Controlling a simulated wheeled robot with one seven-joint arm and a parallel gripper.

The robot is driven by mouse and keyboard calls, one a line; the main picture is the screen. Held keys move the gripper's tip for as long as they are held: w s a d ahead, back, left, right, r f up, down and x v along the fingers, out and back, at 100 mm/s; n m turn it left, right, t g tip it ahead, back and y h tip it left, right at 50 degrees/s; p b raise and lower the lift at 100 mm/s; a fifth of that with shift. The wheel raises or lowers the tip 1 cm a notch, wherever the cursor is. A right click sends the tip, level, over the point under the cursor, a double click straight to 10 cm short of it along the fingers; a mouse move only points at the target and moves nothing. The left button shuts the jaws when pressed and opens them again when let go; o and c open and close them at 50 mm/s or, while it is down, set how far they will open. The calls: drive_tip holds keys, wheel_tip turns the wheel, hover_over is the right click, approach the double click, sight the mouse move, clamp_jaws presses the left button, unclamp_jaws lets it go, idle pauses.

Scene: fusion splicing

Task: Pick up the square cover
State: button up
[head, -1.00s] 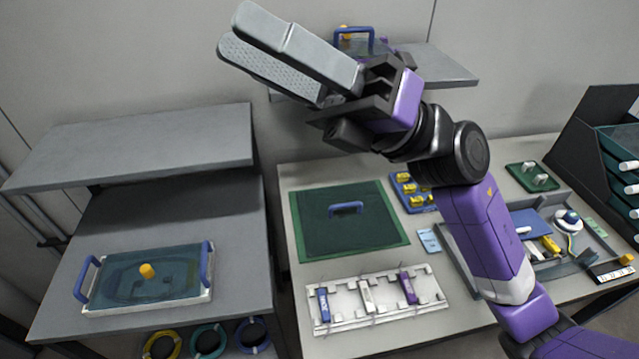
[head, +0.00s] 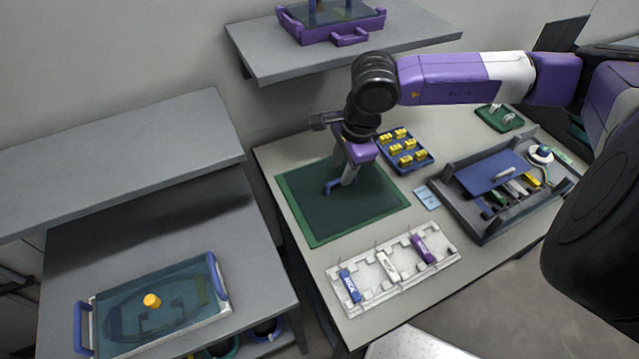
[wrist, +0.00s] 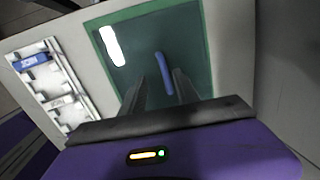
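The square cover (head: 305,205) is a dark green translucent sheet with a lighter green border and a blue bar handle (head: 333,187), lying flat on the table. In the wrist view the cover (wrist: 195,50) lies ahead of my gripper, with its blue handle (wrist: 163,73) near the middle. My gripper (head: 347,178) points down close over the handle. In the wrist view its two fingers (wrist: 160,90) are apart, with the handle showing in the gap between them. Whether a finger touches the handle or the sheet, I cannot tell.
A white rack (head: 385,295) with blue, white and purple pieces lies in front of the cover. A blue tray of yellow parts (head: 425,158) is behind right. A grey tray (head: 465,215) stands right. A clear-lidded tray (head: 205,318) sits on the left bench; a shelf (head: 420,38) hangs above.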

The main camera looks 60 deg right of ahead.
drive_tip(key=shift+s+d+f+n+h, duration=0.1)
drive_tip(key=shift+d+f+n+h, duration=0.1)
drive_tip(key=shift+d+f, duration=0.35)
drive_tip(key=shift+d+f+n+h, duration=0.1)
drive_tip(key=shift+d+f+h, duration=0.15)
drive_tip(key=shift+f, duration=0.4)
drive_tip(key=shift+d+p+x, duration=0.2)
drive_tip(key=shift+p+x, duration=0.7)
drive_tip(key=shift+x, duration=1.75)
drive_tip(key=shift+r, duration=0.1)
clamp_jaws()
